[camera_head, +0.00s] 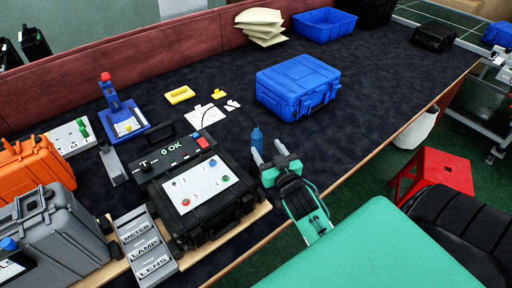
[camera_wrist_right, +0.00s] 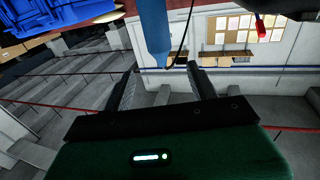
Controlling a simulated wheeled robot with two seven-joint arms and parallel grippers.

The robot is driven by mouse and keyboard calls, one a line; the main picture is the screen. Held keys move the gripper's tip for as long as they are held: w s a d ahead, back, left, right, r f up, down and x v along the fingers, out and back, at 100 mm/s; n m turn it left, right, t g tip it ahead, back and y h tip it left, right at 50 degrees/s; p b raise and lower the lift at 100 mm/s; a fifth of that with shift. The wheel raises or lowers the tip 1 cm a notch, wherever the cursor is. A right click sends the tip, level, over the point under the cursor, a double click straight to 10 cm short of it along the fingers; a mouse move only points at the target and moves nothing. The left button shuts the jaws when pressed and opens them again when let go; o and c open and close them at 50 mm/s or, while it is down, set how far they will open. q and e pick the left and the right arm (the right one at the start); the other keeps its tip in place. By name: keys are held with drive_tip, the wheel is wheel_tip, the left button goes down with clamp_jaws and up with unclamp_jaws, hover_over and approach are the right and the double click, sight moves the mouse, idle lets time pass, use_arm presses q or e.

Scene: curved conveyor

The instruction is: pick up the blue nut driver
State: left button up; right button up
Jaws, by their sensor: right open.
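The blue nut driver (camera_head: 257,138) stands out as a slim blue upright shape just beyond the fingertips of my right gripper (camera_head: 268,151) in the head view, with a thin dark cord near it. In the right wrist view the blue nut driver (camera_wrist_right: 153,32) shows at the top, between and beyond the two open fingers of my right gripper (camera_wrist_right: 164,70). The fingers are apart with nothing between them. I cannot tell whether the driver hangs or rests on something. My left gripper is not in view.
A black case with a buttoned panel (camera_head: 202,184) lies left of my right gripper. A blue case (camera_head: 298,84) stands beyond it on the dark table (camera_head: 350,110). A red stool (camera_head: 437,172) is on the floor at right. The table right of the driver is clear.

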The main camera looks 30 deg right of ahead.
sight(259, 137)
drive_tip(key=w, duration=0.3)
drive_tip(key=shift+w+d+f, duration=0.1)
drive_tip(key=shift+w+d, duration=0.15)
drive_tip(key=shift+d, duration=0.1)
drive_tip(key=shift+w+d+p, duration=0.2)
drive_tip(key=shift+w+p, duration=0.25)
drive_tip(key=shift+w, duration=0.6)
drive_tip(key=w, duration=0.2)
drive_tip(key=w+p, duration=0.1)
drive_tip(key=w, duration=0.1)
drive_tip(key=shift+d+f, duration=0.3)
drive_tip(key=shift+w, duration=0.35)
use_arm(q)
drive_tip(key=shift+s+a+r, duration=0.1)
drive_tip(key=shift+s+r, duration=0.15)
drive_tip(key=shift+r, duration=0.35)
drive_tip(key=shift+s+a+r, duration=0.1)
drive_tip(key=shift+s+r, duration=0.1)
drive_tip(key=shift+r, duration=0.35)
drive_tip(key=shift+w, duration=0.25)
use_arm(e)
clamp_jaws()
